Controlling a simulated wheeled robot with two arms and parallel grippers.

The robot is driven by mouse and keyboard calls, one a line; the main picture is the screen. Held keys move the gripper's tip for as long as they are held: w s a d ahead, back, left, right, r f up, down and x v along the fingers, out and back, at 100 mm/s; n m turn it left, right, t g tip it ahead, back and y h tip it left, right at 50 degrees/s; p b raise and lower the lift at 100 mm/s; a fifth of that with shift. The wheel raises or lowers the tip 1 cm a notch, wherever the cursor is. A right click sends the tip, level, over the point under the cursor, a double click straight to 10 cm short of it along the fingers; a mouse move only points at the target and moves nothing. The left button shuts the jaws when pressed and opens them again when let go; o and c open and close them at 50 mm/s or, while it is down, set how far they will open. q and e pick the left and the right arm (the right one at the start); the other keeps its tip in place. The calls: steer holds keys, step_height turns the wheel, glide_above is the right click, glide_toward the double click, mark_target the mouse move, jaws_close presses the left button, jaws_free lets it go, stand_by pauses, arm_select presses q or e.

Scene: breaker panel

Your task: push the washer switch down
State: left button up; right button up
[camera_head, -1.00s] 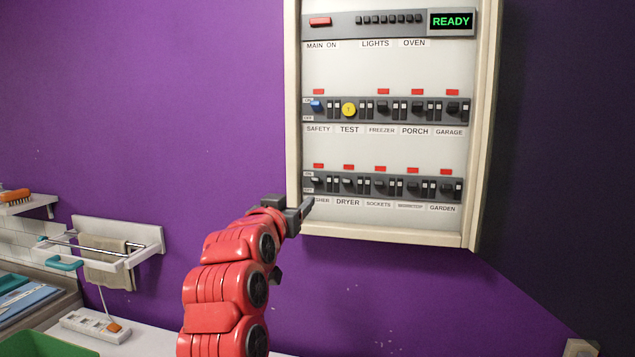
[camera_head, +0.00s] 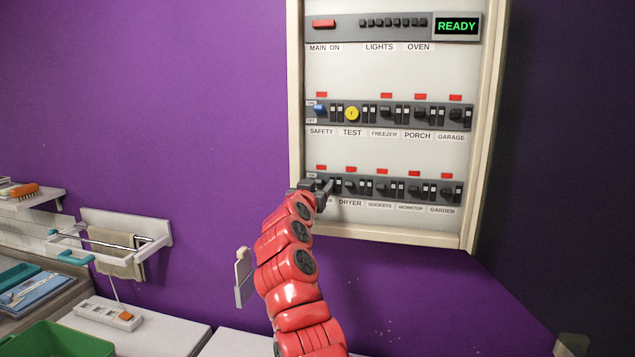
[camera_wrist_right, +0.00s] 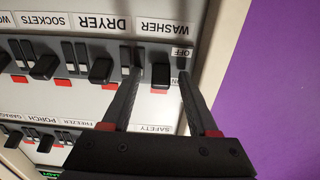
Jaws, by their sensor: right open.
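The washer switch (camera_wrist_right: 160,75) is a black lever in the bottom row of the breaker panel. The wrist view shows the panel upside down, with the WASHER label (camera_wrist_right: 169,28) above the switch and the lever toward the ON side. My right gripper (camera_wrist_right: 160,72) is open, with one finger on each side of the lever; contact is unclear. In the head view my right gripper (camera_head: 324,186) is at the left end of the bottom row and hides the washer switch and most of its label. My left gripper is out of view.
The dryer switch (camera_wrist_right: 101,70) is close beside one finger. The panel's wooden frame (camera_head: 297,120) edges the left side. Above are the middle row with the yellow test button (camera_head: 352,114) and the READY display (camera_head: 457,27). A towel rack (camera_head: 125,240) hangs at left.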

steer(key=shift+w, duration=0.15)
jaws_close()
step_height(320, 180, down, 2)
steer(key=t+h+b, duration=0.1)
steer(key=t+b, duration=0.1)
steer(key=b, duration=0.7)
steer(key=shift+d+t, duration=0.1)
steer(key=shift+t, duration=0.2)
steer(key=shift+t+b, duration=0.3)
steer(key=shift+b, duration=0.05)
steer(key=shift+w+d+f+t+h+b, duration=0.1)
steer(key=shift+t+h+b, duration=0.3)
steer(key=shift+t+b, duration=0.15)
steer(key=shift+t, duration=0.45)
